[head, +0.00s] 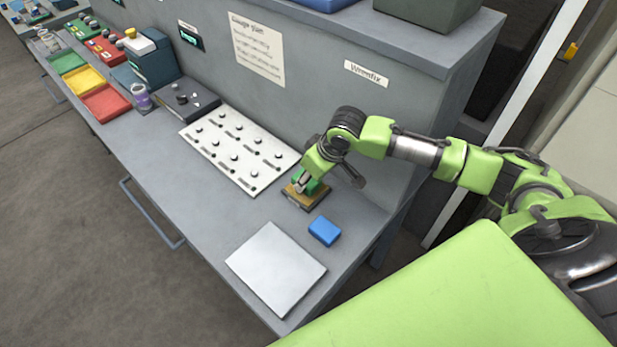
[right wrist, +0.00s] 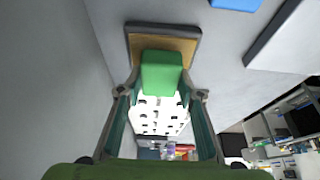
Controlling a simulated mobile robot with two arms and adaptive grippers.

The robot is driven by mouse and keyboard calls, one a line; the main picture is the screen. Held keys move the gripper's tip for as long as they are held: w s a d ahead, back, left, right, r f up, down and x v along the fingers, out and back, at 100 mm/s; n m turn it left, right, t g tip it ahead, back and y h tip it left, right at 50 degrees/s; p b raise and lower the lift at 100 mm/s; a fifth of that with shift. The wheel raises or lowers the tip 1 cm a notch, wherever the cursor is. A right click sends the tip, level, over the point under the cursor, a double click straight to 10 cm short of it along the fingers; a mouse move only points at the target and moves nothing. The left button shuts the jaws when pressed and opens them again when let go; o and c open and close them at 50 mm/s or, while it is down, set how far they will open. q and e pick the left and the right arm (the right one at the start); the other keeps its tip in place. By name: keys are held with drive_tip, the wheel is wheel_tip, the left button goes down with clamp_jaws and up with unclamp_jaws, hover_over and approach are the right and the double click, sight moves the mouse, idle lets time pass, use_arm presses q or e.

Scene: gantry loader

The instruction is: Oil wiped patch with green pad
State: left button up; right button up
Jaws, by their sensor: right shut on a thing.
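The green pad (right wrist: 162,77) is held between the fingers of my right gripper (right wrist: 164,96), one finger on each side. In the head view my right gripper (head: 308,184) is low over a small tan, dark-edged tray (head: 304,198) at the right end of the bench, and it hides most of the pad. The pad is at the tray (right wrist: 166,44); I cannot tell whether it touches it. A pale metal plate (head: 275,268) lies flat at the bench's near end; no distinct wiped patch can be made out on it. My left gripper is not in view.
A blue block (head: 324,231) lies between the tray and the plate. A white board with several pegs (head: 238,150) lies left of the tray. The bench's back panel (head: 330,110) rises close behind the gripper. Coloured bins (head: 105,103) stand farther left.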

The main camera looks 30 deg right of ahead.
drive_tip(key=shift+f, duration=0.5)
idle(0.4)
drive_tip(key=shift+s+f+p, duration=0.1)
drive_tip(key=shift+p, duration=0.25)
idle(2.1)
wheel_tip(320, 180, up, 7)
drive_tip(key=p, duration=0.8)
idle(0.8)
drive_tip(key=shift+a, duration=0.15)
drive_tip(key=s+a+r+m+h+b, duration=0.1)
drive_tip(key=s+a+r+m+b, duration=0.2)
drive_tip(key=s+a+r+b, duration=0.4)
wheel_tip(320, 180, up, 2)
drive_tip(key=s+b, duration=0.1)
drive_tip(key=b, duration=0.4)
drive_tip(key=shift+a+r+m, duration=0.25)
drive_tip(key=shift+m, duration=0.15)
